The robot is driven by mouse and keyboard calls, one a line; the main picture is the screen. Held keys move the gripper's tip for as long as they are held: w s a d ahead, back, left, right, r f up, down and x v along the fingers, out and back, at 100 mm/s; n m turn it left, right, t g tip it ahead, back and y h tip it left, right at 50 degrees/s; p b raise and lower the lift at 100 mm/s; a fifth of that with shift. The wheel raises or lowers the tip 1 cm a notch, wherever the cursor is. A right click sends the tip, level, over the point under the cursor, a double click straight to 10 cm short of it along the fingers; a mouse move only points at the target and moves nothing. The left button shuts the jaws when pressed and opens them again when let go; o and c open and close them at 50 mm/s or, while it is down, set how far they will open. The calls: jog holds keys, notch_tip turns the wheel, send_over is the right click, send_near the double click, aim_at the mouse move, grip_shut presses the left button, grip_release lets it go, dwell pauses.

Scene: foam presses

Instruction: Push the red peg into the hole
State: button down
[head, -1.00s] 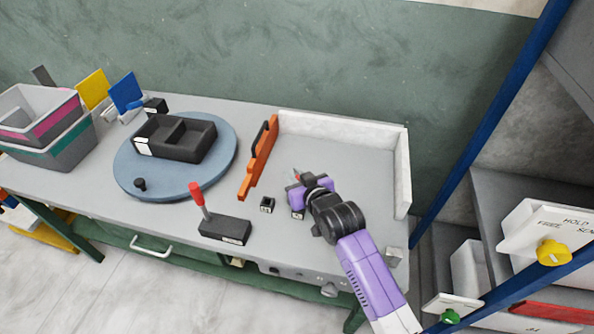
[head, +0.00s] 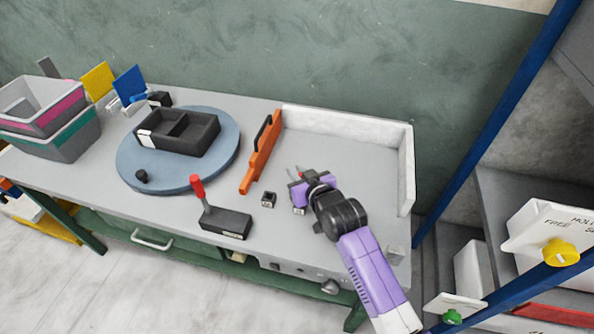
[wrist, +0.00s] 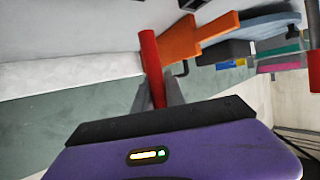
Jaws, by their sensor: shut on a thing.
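The red peg (wrist: 151,60) stands up between the grey fingers of my gripper (wrist: 158,95) in the wrist view. My gripper is shut on it. In the head view my gripper (head: 298,175) is over the right part of the table, and only a small red bit of the peg shows at its tip. Two small black blocks, one clear (head: 268,199) and one close under my gripper (head: 299,210), sit on the table near it. I cannot tell which has the hole. The peg looks clear of both blocks.
An orange upright plate (head: 260,155) stands left of my gripper. A black base (head: 226,222) with a red-topped lever is near the front edge. A blue round plate (head: 130,170) carries a black tray (head: 190,148). A white low wall (head: 345,125) closes the back right.

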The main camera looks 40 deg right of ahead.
jog(key=shift+f+b, duration=1.1)
jog(key=shift+f, duration=0.8)
jog(key=shift+f+b, duration=1.45)
jog(key=shift+f, duration=0.85)
dwell(0.5)
jog(key=c, duration=1.3)
grip_release()
jog(key=shift+s, duration=0.1)
jog(key=v, duration=0.7)
jog(key=shift+s+a, duration=0.1)
jog(key=shift+s+r, duration=0.15)
jog(key=shift+r, duration=0.05)
